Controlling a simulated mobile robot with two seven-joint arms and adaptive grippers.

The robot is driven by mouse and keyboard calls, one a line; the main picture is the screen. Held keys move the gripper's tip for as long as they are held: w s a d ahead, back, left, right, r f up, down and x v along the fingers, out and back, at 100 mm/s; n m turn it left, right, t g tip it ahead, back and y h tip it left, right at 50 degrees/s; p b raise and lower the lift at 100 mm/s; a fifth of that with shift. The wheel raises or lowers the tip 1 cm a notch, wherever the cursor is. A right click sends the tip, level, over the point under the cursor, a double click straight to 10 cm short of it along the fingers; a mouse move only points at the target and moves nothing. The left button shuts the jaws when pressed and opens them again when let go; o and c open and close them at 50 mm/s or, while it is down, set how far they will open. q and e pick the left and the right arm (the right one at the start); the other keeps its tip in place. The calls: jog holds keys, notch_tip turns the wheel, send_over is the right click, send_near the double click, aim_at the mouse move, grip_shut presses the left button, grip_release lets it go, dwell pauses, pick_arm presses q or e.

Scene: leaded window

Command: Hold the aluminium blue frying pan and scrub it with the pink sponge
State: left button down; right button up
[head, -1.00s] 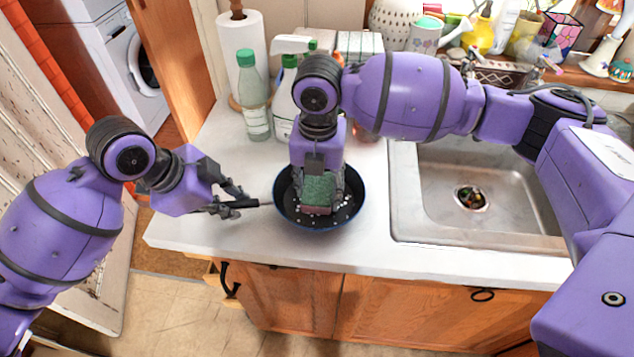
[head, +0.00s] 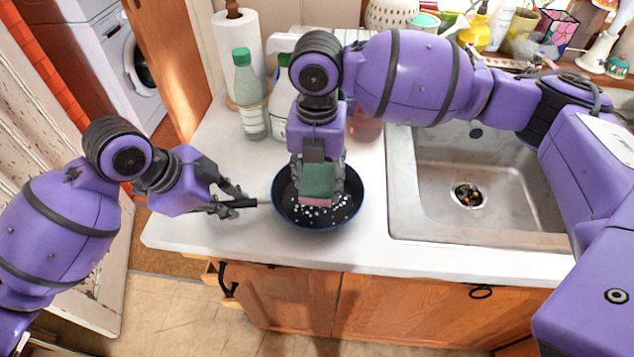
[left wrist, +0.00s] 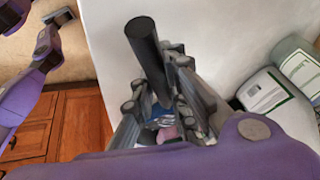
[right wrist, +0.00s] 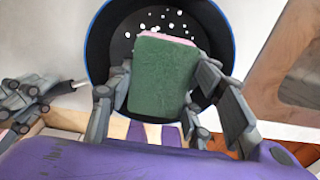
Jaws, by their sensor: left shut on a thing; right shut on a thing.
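The frying pan (head: 330,222) has a dark inside with white specks and a blue rim. It sits on the white counter left of the sink, and its blue rim also shows in the right wrist view (right wrist: 92,45). My left gripper (head: 228,203) is shut on its black handle (left wrist: 146,52). My right gripper (head: 318,182) is shut on the sponge (head: 316,180), which has a green top and pink underside. The sponge (right wrist: 163,75) is over the inside of the pan; whether it touches the bottom is hard to tell.
A green-capped bottle (head: 250,95), a paper towel roll (head: 237,40) and a white bottle (head: 281,105) stand behind the pan. The steel sink (head: 425,200) is to the right. The counter's front strip (head: 200,240) is clear.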

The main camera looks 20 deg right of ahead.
jog(key=shift+r, duration=2.5)
pick_arm(q)
jog(key=c, duration=1.6)
grip_release()
jog(key=shift+c, duration=0.2)
jog(key=shift+r, duration=0.1)
jog(key=v, duration=1.2)
